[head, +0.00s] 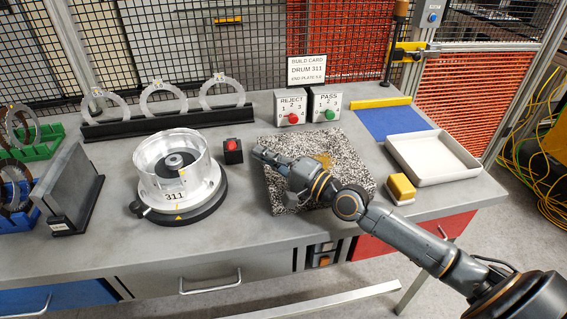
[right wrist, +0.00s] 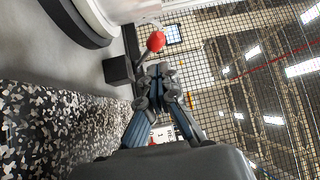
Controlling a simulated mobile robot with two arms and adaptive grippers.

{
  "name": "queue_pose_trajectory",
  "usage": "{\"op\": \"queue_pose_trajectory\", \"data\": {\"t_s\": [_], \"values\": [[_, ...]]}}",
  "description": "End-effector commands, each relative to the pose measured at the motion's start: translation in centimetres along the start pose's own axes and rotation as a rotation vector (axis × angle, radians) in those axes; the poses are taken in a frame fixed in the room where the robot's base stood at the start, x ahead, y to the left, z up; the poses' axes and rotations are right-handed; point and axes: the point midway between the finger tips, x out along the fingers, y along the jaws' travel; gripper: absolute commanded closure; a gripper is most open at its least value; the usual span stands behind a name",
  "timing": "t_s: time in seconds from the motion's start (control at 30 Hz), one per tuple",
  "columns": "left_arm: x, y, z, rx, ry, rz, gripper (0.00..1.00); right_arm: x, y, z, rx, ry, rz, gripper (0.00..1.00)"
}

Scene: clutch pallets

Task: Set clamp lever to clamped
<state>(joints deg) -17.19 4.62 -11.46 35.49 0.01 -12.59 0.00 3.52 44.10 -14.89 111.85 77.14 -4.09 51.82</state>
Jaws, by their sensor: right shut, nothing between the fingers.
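A small black block with a red ball-topped lever (head: 232,145) stands on the bench just right of the metal drum (head: 176,165). In the right wrist view the red ball (right wrist: 156,41) sits on a short tilted stem above the black block (right wrist: 118,70). The drum, marked 311, rests on a dark round base with a small dark knob (head: 138,209) at its front left. My right gripper (head: 259,152) is shut and empty, just right of the lever and apart from it in the head view. Its closed fingers (right wrist: 158,76) also show in the right wrist view. My left gripper is out of view.
A speckled mat (head: 350,160) lies under my right arm. REJECT (head: 291,108) and PASS (head: 325,106) boxes stand behind it. A rack of rings (head: 165,120) stands at the back left. A white tray (head: 432,157) and a yellow block (head: 401,187) are at the right.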

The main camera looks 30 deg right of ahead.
Motion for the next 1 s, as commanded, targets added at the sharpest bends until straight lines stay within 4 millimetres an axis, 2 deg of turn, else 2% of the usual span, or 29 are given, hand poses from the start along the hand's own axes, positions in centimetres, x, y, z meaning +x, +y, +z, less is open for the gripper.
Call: {"op": "queue_pose_trajectory", "data": {"t_s": [0.1, 0.5, 0.67, 1.0], "values": [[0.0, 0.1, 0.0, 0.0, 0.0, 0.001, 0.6, -1.7, 0.1, -0.1, -0.005, -0.001, 0.006, 1.0], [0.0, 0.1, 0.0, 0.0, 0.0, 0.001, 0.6, -5.7, 0.1, -0.3, -0.003, 0.006, 0.002, 1.0], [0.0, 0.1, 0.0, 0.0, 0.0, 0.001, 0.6, -6.3, -0.1, -0.2, 0.0, 0.005, -0.002, 1.0], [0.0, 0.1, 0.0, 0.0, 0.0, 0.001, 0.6, -6.3, -0.1, -0.3, 0.0, 0.005, -0.004, 1.0]]}}
